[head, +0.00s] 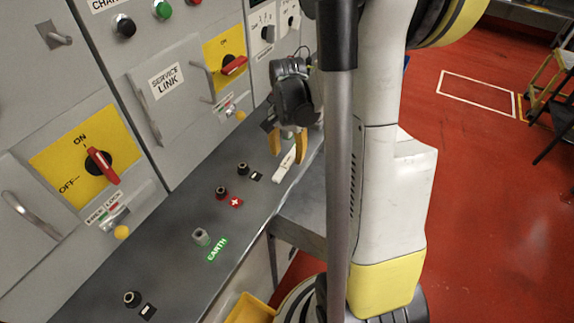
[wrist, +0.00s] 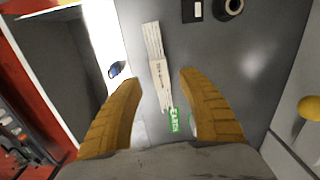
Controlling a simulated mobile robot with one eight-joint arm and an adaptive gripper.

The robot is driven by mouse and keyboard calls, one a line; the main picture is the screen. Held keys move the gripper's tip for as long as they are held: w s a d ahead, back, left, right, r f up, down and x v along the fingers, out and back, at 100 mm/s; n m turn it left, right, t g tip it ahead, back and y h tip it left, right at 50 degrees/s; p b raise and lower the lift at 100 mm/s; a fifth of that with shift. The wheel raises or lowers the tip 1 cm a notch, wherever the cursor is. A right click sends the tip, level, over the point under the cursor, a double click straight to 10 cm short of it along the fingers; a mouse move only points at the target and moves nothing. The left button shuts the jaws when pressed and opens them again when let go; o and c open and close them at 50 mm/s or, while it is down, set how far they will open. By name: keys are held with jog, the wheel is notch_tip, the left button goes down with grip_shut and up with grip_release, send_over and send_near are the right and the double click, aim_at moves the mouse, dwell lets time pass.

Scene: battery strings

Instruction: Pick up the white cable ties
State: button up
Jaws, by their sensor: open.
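The white cable ties (head: 285,166) lie as a thin pale bundle on the grey ledge (head: 165,262), near its front edge. In the wrist view the bundle (wrist: 154,45) runs lengthwise between the fingers, with a small printed label on it. My gripper (head: 288,156) is open, with its orange fingers pointing down over the bundle. In the wrist view the two fingertips (wrist: 161,78) stand on either side of the bundle, apart from it. The exact height above the ledge is hard to tell.
Cabinet fronts with handles and a red switch (head: 103,165) rise behind. A yellow bin (head: 250,308) sits below the ledge.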

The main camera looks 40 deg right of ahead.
aim_at(287, 161)
notch_tip(287, 161, down, 3)
jog(key=shift+f+b, duration=0.1)
jog(key=shift+b, duration=0.4)
jog(key=shift+a, duration=0.1)
jog(key=shift+c, duration=0.5)
grip_shut()
jog(key=shift+r, duration=0.25)
